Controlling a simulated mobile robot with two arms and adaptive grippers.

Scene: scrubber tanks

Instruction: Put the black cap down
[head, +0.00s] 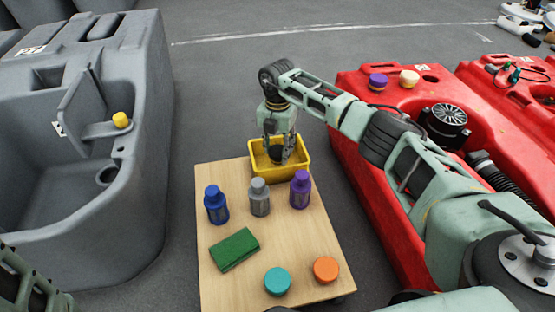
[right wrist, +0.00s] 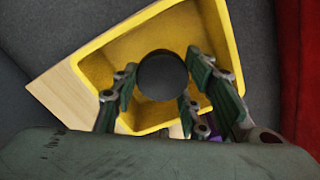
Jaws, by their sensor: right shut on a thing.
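The black cap (right wrist: 162,75) is a dark round disc held between the fingers of my right gripper (right wrist: 160,88) in the right wrist view. My right gripper also shows in the head view (head: 278,155), pointing down over the yellow bin (head: 303,172). The bin also shows in the right wrist view (right wrist: 98,68), with the cap over its opening. My left gripper is not in view.
The wooden table (head: 300,240) holds a blue bottle (head: 216,205), a grey bottle (head: 259,198), a purple bottle (head: 300,190), a green cloth (head: 234,249), a teal cap (head: 277,281) and an orange cap (head: 326,269). A grey tank (head: 130,215) stands left, a red tank (head: 370,185) right.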

